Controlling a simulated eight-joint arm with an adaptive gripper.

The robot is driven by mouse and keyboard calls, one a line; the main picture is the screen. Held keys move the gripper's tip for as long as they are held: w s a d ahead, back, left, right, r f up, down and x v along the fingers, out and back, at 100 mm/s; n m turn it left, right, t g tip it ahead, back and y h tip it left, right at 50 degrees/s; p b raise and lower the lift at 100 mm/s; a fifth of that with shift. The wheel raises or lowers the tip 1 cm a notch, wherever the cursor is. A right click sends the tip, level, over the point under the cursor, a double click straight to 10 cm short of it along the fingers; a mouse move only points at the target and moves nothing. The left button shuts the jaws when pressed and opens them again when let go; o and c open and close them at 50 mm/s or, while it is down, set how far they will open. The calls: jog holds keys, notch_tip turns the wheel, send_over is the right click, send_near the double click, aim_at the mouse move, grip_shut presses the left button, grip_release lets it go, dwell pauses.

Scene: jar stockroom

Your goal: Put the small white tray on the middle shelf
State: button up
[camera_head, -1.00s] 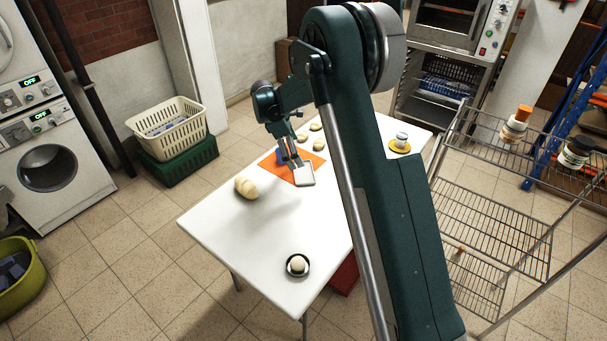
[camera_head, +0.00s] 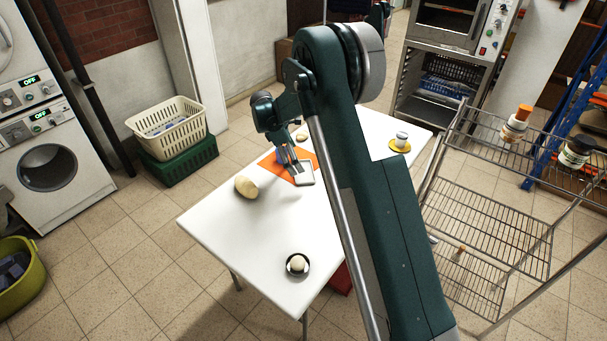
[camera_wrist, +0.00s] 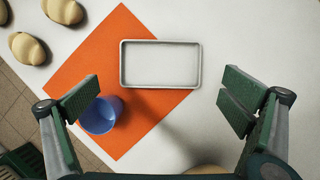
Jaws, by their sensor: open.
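The small white tray (camera_wrist: 160,65), a shallow rectangle with a thin rim, lies partly on an orange mat (camera_wrist: 110,130) and partly on the bare white table. In the head view the tray (camera_head: 307,172) is partly hidden by my gripper (camera_head: 293,168). My gripper (camera_wrist: 160,100) is open and empty, its two fingers wide apart above the table, on the near side of the tray in the wrist view. The wire rack's middle shelf (camera_head: 490,222) stands right of the table and looks empty.
A blue cup (camera_wrist: 100,115) is by my left finger. Bread-like lumps (camera_wrist: 28,48) lie left of the mat. A larger loaf (camera_head: 246,187), a dark dish (camera_head: 308,268) and a yellow saucer (camera_head: 393,147) are on the table. Jars (camera_head: 514,125) stand on the rack's top shelf.

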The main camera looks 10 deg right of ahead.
aim_at(308, 177)
jog(key=shift+d+f, duration=0.15)
jog(key=shift+f, duration=0.15)
jog(key=shift+b+x, duration=0.7)
jog(key=shift+x, duration=1.9)
jog(key=shift+d, duration=0.15)
jog(key=shift+r, duration=0.15)
jog(key=c, duration=2.7)
grip_shut()
